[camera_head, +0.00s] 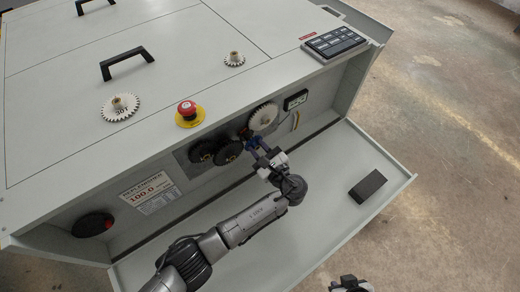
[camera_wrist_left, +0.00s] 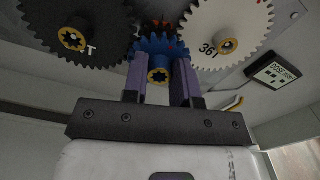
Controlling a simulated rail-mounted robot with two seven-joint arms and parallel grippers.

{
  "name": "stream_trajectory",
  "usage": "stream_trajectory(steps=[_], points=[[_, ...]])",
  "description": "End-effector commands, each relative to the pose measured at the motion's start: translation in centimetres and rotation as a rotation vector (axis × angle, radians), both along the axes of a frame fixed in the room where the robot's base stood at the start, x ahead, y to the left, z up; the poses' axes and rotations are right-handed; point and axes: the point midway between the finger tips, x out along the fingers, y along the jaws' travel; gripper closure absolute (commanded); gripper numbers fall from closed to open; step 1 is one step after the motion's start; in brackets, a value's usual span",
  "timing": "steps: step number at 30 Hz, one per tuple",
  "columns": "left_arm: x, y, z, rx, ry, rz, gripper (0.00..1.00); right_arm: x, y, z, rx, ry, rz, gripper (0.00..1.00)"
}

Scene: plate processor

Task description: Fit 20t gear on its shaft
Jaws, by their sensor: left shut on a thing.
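My left gripper (camera_head: 258,148) is shut on a small blue gear (camera_wrist_left: 160,52) with a brass hub; no tooth-count label is readable on it. The gripper holds it at the front recess, hub facing the wrist camera. In the left wrist view the blue gear sits between a black gear (camera_wrist_left: 75,35) and a white gear (camera_wrist_left: 226,38) marked 36T, and overlaps their edges. The shaft behind it is hidden, so I cannot tell whether the gear is on it. A dark reddish part (camera_wrist_left: 157,27) shows just behind it. My right gripper (camera_head: 351,285) is only partly visible at the bottom edge.
Two black gears (camera_head: 203,151) sit in the recess. A black block (camera_head: 368,186) lies on the lowered front panel (camera_head: 330,219).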

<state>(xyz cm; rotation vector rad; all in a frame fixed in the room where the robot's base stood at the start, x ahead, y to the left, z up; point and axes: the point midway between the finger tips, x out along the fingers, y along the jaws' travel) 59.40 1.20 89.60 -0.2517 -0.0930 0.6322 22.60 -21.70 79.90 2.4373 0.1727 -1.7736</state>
Motion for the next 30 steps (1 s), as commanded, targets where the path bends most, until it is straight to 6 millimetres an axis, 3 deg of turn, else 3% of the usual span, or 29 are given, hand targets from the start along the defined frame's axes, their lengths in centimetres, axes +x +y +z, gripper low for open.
stream_trajectory(steps=[19,20,28,30], points=[[1.2,0.9,0.0,0.000,0.000,0.000,0.97,0.0,-0.2,0.1,-0.005,0.000,0.004,0.72],[1.2,0.9,0.0,0.000,0.000,0.000,0.71,0.0,-0.1,0.1,-0.005,0.000,0.004,0.72],[1.2,0.9,0.0,0.000,0.000,0.000,0.45,0.0,0.0,0.1,0.001,0.000,-0.001,0.72],[1.2,0.9,0.0,0.000,0.000,0.000,0.44,0.0,0.1,0.1,0.002,0.000,-0.001,0.72]])
